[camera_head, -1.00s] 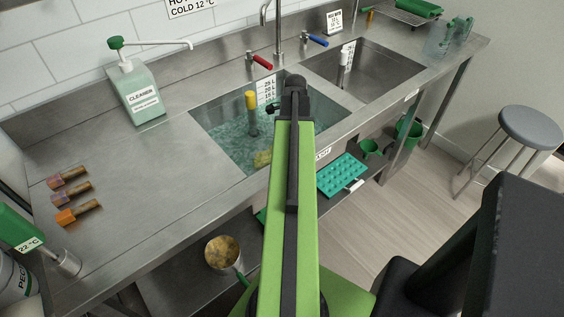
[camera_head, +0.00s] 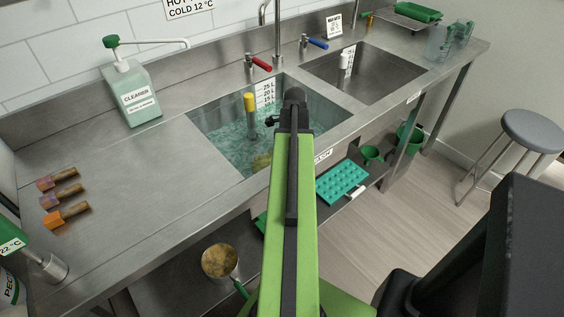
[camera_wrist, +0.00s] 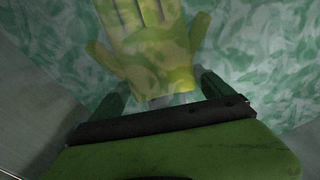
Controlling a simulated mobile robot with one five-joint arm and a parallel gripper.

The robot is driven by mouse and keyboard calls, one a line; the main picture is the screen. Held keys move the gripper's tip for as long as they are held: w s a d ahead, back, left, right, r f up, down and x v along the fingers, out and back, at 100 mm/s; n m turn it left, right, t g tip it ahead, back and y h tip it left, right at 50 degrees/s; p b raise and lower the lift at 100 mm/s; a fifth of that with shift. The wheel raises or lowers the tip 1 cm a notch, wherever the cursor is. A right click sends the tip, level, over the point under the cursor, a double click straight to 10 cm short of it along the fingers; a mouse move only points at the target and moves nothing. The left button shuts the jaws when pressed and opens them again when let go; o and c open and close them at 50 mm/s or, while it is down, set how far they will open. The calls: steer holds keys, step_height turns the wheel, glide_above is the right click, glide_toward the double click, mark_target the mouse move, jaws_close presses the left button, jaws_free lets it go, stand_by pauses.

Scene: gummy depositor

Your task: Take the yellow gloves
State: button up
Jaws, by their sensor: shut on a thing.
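The yellow gloves (camera_wrist: 150,50) lie in the greenish, foamy water, cuff towards me in the wrist view. At least one glove shape with spread fingers shows; I cannot tell whether a second lies under it. A yellowish patch of them (camera_head: 261,162) shows in the left sink basin in the head view, beside my arm. My gripper (camera_wrist: 160,93) is at the cuff, with dark green fingers on both sides, shut on the gloves. In the head view my arm hides the gripper.
The left basin (camera_head: 222,150) has a yellow-topped standpipe (camera_head: 251,112) near the gloves. A red-handled tap (camera_head: 260,64) stands behind it.

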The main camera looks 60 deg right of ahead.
step_height(320, 180, up, 10)
steer(key=p, duration=1)
